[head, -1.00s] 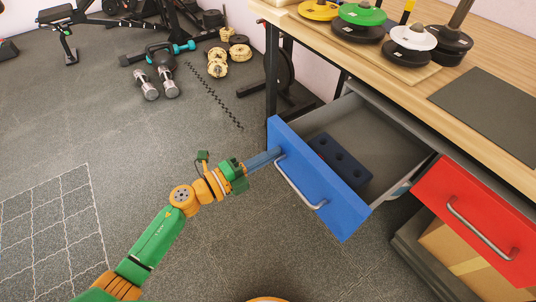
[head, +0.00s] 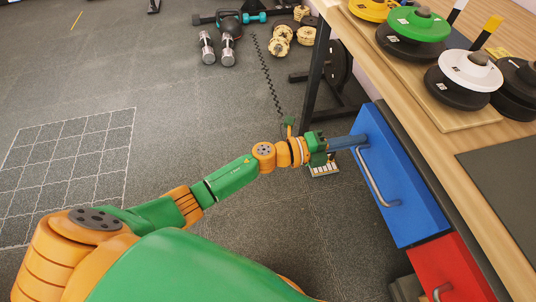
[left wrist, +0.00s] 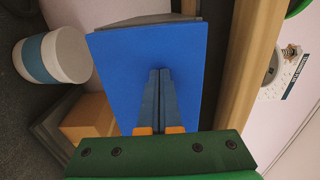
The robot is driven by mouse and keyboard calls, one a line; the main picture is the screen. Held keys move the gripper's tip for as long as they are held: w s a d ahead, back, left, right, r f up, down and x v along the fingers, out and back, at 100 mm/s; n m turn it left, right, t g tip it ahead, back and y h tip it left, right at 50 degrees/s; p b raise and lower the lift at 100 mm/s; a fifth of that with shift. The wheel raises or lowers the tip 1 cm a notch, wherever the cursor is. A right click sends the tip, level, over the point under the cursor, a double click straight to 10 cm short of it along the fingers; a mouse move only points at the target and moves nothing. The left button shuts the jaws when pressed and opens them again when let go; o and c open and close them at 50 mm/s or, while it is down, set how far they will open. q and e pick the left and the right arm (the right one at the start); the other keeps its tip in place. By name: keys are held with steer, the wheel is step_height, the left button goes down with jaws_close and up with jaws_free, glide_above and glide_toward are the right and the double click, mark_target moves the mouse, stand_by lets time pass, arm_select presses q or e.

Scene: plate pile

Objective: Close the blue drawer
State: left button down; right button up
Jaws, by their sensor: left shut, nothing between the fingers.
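The blue drawer (head: 405,190) sits under the wooden workbench at the right of the head view, its front close to the bench and its inside hidden. Its metal handle (head: 371,180) runs along the front. My left gripper (head: 360,141) is shut and empty, its fingertips at the drawer front beside the handle's far end. In the left wrist view the shut fingers (left wrist: 160,72) point at the blue front (left wrist: 118,70), covering part of it. Whether a narrow gap remains behind the front is hard to tell. My right gripper is out of view.
A red drawer (head: 447,270) is beside the blue one. Weight plates in green (head: 415,25) and white (head: 470,70) stand on the bench (head: 395,75). Dumbbells (head: 228,48) lie on the floor at the back. The floor left of the bench is mostly clear.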

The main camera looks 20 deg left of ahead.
arm_select(q)
steer(key=shift+x, duration=0.75)
steer(key=shift+r, duration=0.3)
